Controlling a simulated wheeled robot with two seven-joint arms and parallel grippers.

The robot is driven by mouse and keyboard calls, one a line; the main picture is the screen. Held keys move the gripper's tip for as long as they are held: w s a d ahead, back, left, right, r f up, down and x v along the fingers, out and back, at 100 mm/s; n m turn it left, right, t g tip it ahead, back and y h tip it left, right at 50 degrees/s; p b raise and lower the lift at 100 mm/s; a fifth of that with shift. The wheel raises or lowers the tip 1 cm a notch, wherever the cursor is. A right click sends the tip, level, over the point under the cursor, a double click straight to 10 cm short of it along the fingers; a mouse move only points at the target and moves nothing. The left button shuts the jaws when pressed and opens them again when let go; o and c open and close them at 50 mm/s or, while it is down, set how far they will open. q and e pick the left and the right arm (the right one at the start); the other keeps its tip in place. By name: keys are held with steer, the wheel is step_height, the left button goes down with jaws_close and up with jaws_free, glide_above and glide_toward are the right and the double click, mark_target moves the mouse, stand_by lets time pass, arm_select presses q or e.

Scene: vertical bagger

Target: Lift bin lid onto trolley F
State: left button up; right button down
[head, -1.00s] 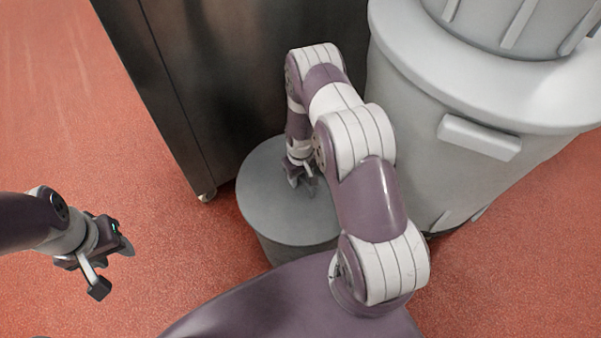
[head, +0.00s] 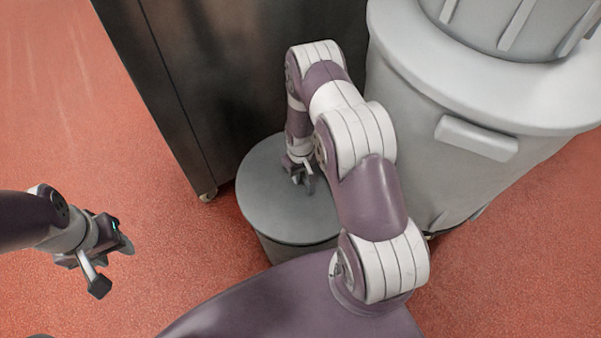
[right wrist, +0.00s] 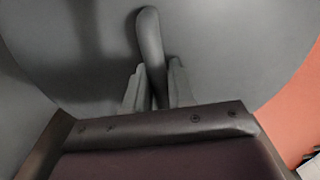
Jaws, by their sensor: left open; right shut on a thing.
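A round grey lid (head: 265,205) lies flat over a short grey cylindrical body (head: 285,250) beside the dark cabinet. In the right wrist view the lid (right wrist: 230,50) fills most of the picture, with a raised curved handle (right wrist: 149,40). My right gripper (head: 304,184) is over the lid, pointing down. In the right wrist view its fingers (right wrist: 153,90) stand on both sides of the handle, shut on it. My left gripper (head: 112,262) is open and empty over the floor at the left. I cannot identify trolley F by any label.
A tall dark metal cabinet (head: 170,110) on a caster (head: 208,195) stands behind and left of the lid. A large light grey bin (head: 420,150) with a wide rim stands close on the right, a ribbed grey container (head: 510,25) above it. Red floor at the left is free.

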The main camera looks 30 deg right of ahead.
steer(key=shift+r, duration=0.4)
steer(key=shift+r+p, duration=1.45)
steer(key=shift+r, duration=0.15)
